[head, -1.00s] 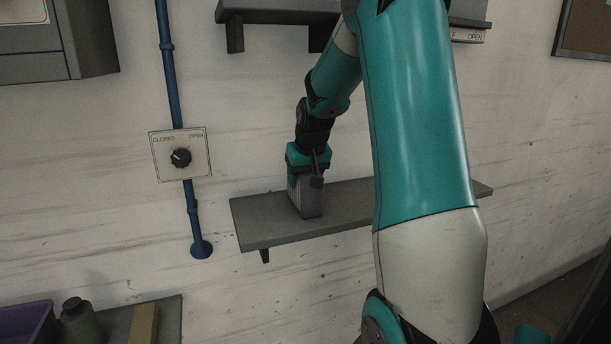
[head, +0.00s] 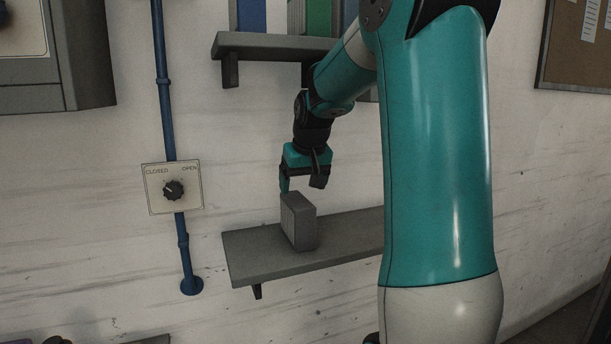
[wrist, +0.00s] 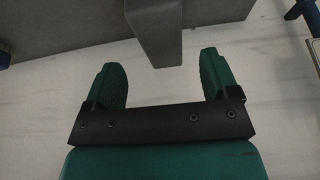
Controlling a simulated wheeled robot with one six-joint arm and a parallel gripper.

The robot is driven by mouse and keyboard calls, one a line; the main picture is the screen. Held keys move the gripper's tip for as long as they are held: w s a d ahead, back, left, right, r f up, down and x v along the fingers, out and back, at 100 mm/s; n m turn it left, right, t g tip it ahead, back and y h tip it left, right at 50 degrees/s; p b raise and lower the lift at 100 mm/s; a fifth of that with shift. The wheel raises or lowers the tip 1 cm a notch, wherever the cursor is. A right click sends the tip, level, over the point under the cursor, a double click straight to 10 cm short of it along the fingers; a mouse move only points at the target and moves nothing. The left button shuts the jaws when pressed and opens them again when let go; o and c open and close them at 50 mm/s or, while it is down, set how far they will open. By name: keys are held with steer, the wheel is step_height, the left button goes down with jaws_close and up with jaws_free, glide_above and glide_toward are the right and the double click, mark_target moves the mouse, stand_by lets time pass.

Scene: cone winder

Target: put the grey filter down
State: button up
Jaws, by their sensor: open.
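In the wrist view the filter (wrist: 155,30) shows at the top, just beyond the fingertips. My gripper (head: 303,187) is open and empty, a little above the filter and apart from it. Both teal fingers of my gripper also show spread in the wrist view (wrist: 163,72), with nothing between them. My arm hides the right part of the shelf.
A dial plate (head: 173,188) marked CLOSED and OPEN is on the wall at left, along a blue pipe (head: 165,95). An upper shelf (head: 270,47) with binders is above. A grey box (head: 60,60) hangs at upper left. The shelf left of the filter is bare.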

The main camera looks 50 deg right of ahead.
steer(key=shift+v, duration=1.85)
steer(key=a+f+n+y, duration=0.2)
steer(key=a+n, duration=0.1)
steer(key=a, duration=0.8)
steer(key=a+f+n+y, duration=0.2)
steer(key=a+f+n, duration=0.1)
steer(key=a, duration=0.8)
steer(key=s+a+f+n+g+y, duration=0.1)
steer(key=s+a+f+n+g, duration=0.1)
steer(key=s+a, duration=0.6)
steer(key=s+a+f+n+g+y, duration=0.1)
steer(key=s+a+f+n+g, duration=0.1)
steer(key=s+a+n, duration=0.3)
steer(key=s+a, duration=0.3)
steer(key=a, duration=0.1)
steer(key=shift+s+f+y, duration=0.2)
steer(key=shift+f+y, duration=0.1)
steer(key=shift+f, duration=0.1)
